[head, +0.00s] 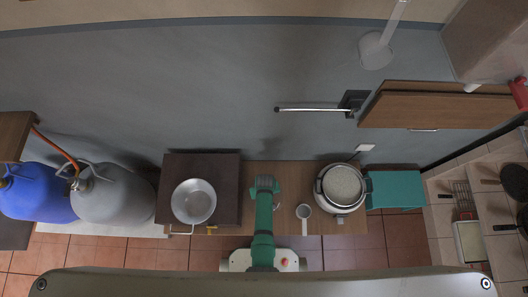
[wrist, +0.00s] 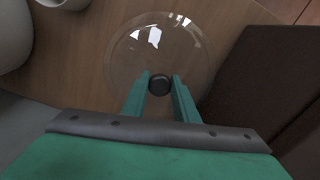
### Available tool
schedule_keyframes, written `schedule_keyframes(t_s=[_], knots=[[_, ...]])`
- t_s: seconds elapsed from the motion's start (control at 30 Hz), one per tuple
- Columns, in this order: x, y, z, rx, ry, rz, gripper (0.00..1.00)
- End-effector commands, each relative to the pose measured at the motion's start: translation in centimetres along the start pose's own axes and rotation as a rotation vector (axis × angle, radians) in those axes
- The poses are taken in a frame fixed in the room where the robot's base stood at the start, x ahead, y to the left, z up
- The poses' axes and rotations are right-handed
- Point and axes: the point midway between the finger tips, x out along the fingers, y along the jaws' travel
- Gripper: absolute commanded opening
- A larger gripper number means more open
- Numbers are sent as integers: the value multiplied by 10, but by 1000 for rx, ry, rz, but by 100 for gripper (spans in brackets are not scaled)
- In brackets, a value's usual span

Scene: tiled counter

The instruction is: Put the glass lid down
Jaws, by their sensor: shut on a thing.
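The glass lid (wrist: 195,52) is a clear round disc with a black knob (wrist: 159,85) in the wrist view. My gripper (wrist: 160,88) is shut on the knob, with one green finger on each side. The lid is over the wooden counter (wrist: 80,60); I cannot tell whether it touches the wood.
A metal pan (head: 194,201) sits on the dark brown board (head: 225,168) at left. The counter strip around my gripper looks clear.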

Motion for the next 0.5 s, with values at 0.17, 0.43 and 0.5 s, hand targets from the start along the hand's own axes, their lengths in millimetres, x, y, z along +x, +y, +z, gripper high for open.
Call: schedule_keyframes(t_s=[0.17,0.43,0.5], knots=[[16,-2,-4,-3,-2,0,0],[34,-2,-4,-3,0,0,0],[34,-2,-4,-3,0,0,0]])
